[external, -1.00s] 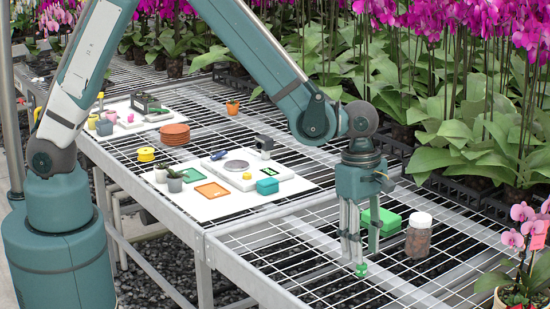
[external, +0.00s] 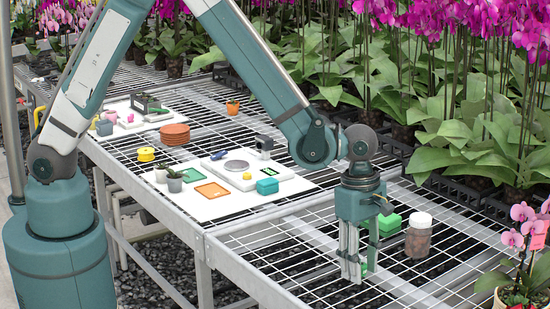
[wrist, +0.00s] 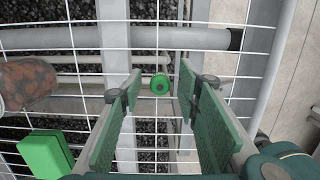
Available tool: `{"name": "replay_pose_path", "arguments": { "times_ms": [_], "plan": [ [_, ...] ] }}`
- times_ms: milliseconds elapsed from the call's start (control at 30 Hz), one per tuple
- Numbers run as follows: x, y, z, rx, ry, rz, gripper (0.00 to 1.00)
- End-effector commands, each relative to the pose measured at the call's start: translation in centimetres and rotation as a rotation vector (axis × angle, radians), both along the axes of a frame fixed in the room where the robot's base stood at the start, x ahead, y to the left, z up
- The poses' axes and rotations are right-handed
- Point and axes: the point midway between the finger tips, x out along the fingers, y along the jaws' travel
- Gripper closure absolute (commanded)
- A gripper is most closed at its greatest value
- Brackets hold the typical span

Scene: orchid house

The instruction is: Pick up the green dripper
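The green dripper (wrist: 160,83) is a small round green piece with a darker centre, seen from above on the wire bench top. In the wrist view it lies between the two fingertips of my gripper (wrist: 159,79), with a clear gap on each side. My gripper is open and points down. In the external view my gripper (external: 354,268) is low over the near bench, and its fingers hide most of the dripper (external: 364,267); only a bit of green shows beside them.
A green box (external: 390,224) and a white-lidded jar of brown bits (external: 418,238) stand close behind my gripper. They show at the left in the wrist view, the box (wrist: 45,153) below the jar (wrist: 28,82). A potted pink orchid (external: 520,260) is at the right.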

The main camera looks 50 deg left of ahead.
Motion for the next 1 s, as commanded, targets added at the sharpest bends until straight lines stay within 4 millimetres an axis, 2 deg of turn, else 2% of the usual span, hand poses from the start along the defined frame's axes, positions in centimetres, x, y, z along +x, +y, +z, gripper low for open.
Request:
{"name": "replay_pose_path", "arguments": {
  "times_ms": [567,767,1000],
  "plan": [
    [-0.01,-0.02,-0.18,0.0,0.0,0.0,0.67],
    [-0.01,-0.02,-0.17,0.0,0.0,0.0,0.91],
    [-0.01,-0.02,-0.17,0.0,0.0,0.0,0.91]
  ]
}}
